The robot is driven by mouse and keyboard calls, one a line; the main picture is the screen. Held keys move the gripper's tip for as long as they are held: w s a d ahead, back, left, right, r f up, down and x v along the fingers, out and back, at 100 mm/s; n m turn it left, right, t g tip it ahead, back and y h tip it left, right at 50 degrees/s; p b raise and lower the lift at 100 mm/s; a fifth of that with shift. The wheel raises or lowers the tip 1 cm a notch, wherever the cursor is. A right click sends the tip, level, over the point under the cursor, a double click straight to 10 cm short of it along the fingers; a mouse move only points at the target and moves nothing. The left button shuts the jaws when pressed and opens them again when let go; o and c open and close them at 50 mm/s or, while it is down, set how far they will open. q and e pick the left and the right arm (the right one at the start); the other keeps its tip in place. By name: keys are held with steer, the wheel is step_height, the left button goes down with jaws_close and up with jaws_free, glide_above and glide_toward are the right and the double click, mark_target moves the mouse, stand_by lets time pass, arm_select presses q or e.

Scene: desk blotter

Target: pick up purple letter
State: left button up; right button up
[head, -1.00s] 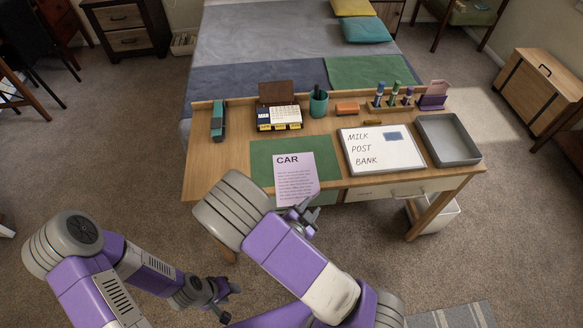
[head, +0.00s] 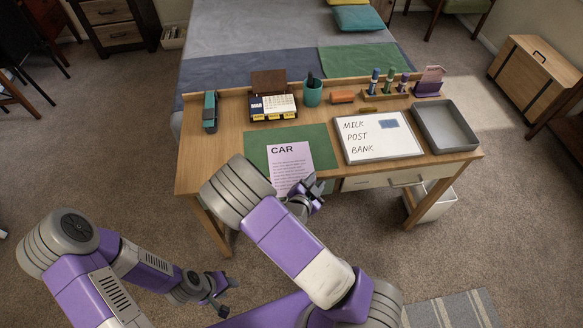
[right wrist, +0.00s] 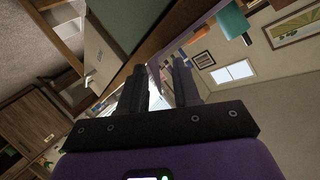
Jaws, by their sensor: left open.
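The purple letter (head: 289,166) is a pale lilac sheet headed CAR. It lies on the green blotter (head: 258,143) at the desk's front, its lower end near the front edge. My right gripper (head: 311,188) is at the letter's lower right corner, at the desk edge. In the right wrist view its two dark fingers (right wrist: 160,85) stand apart, with a pale strip showing between them; whether they touch the letter I cannot tell. My right arm hides part of the blotter and the letter's lower left. My left gripper (head: 222,295) is open and empty, low over the floor before the desk.
A whiteboard (head: 378,146) reading MILK POST BANK lies right of the letter, beside a grey tray (head: 446,128). Behind are a calendar (head: 272,106), a teal pen cup (head: 312,95), an orange block (head: 342,97) and a marker stand (head: 388,92).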

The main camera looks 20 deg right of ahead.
jaws_close()
